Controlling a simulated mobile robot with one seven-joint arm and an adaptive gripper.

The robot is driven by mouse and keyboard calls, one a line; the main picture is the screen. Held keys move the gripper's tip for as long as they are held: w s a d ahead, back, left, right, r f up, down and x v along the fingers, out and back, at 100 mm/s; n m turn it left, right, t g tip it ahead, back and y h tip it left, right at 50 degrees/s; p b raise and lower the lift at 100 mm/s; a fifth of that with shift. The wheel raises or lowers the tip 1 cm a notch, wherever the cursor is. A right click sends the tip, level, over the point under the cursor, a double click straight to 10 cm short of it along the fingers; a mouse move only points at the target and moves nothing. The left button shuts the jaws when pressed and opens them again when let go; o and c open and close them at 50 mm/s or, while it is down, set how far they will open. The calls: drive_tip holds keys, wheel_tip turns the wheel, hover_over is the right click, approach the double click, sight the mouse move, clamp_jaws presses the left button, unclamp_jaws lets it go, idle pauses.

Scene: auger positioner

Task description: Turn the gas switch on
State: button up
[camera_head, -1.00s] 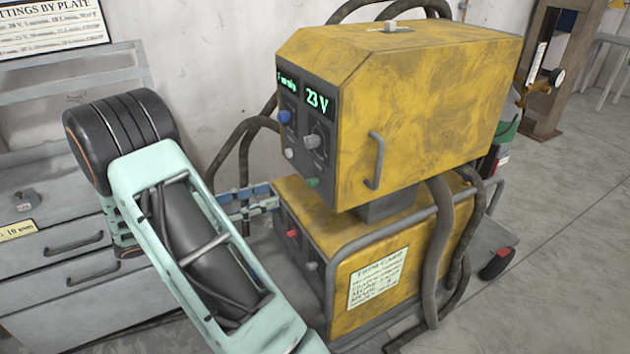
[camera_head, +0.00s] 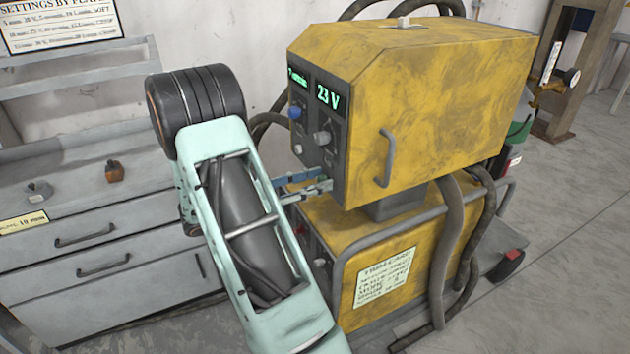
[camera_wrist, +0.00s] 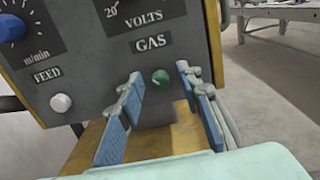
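The gas switch (camera_wrist: 161,79) is a small green knob under the word GAS on the dark front panel (camera_wrist: 190,35) of a yellow welding machine (camera_head: 430,110). My gripper (camera_wrist: 159,88) is open, its blue-padded fingers pointing at the panel. In the wrist view the switch shows between the two fingertips, one on each side. I cannot tell whether either finger touches it. In the head view my gripper (camera_head: 310,186) is at the panel's lower edge and hides the switch.
A white FEED button (camera_wrist: 61,103) and a blue knob (camera_wrist: 12,28) are to the left. A grey volts knob (camera_head: 322,138) is above. A lower yellow unit (camera_head: 400,225) with a rail stands below. A grey drawer cabinet (camera_head: 90,235) is at left.

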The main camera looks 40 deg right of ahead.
clamp_jaws()
drive_tip(key=shift+m+b, duration=0.3)
drive_tip(key=shift+b, duration=0.05)
drive_tip(key=shift+f+m+b, duration=0.2)
drive_tip(key=shift+m+b, duration=6.4)
drive_tip(key=shift+m, duration=1.9)
drive_tip(key=shift+r+m, duration=0.1)
drive_tip(key=shift+m, duration=0.2)
